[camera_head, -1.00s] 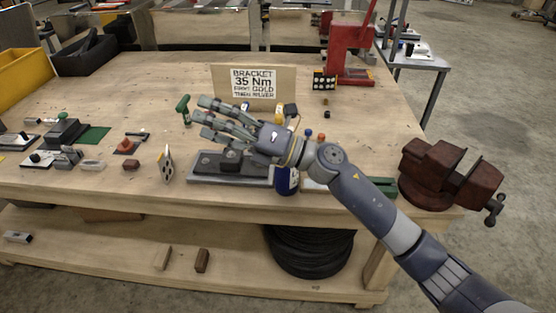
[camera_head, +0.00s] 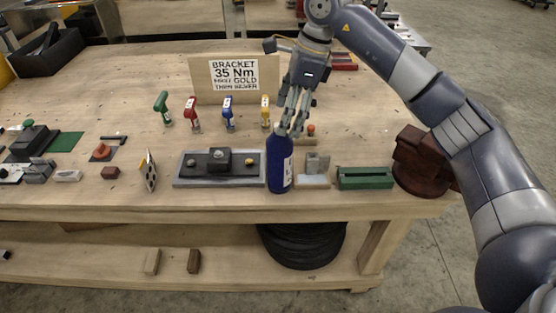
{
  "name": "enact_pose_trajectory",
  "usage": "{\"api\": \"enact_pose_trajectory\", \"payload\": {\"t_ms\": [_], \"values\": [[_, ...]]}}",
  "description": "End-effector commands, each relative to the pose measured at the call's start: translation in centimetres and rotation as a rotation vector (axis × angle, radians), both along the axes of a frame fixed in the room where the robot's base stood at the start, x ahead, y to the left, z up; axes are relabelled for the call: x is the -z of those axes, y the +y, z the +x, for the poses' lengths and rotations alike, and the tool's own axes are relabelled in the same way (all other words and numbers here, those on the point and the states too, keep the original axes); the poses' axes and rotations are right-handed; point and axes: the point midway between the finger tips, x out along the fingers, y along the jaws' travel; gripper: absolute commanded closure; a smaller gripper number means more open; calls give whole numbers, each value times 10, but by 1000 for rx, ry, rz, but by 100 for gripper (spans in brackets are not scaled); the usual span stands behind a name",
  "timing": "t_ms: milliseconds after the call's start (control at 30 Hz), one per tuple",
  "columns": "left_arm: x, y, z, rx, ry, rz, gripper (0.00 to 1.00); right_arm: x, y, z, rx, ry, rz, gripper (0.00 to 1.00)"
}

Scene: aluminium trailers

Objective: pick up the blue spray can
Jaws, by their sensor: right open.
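The blue spray can (camera_head: 279,167) stands upright near the front edge of the wooden workbench, with a white label on its right side. My right gripper (camera_head: 291,128) comes down from above with its fingers pointing at the can's top. The fingertips are at or just behind the top of the can and hide part of it; I cannot tell whether they touch it. The gripper is open and holds nothing. My left gripper is not in view.
A grey plate with bolts (camera_head: 188,182) lies just left of the can. A green block (camera_head: 365,178) and a dark red vise (camera_head: 420,165) are to the right. Several coloured drivers stand behind, before a bracket sign (camera_head: 234,78). The bench front (camera_head: 120,205) has free room.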

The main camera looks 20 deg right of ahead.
Motion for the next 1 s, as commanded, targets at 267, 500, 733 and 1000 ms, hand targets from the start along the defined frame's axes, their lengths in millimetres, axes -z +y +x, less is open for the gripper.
{"api": "enact_pose_trajectory", "payload": {"t_ms": [267, 500, 733, 1000], "values": [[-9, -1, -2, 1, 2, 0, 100, 28, 10, 2, 0, -1, 3, 22], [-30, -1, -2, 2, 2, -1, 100, 54, 26, 2, -2, 4, 4, 22], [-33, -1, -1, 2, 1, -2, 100, 77, 30, 4, 0, 0, 3, 22], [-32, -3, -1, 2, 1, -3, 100, 77, 30, 5, 0, -1, 4, 38]]}}
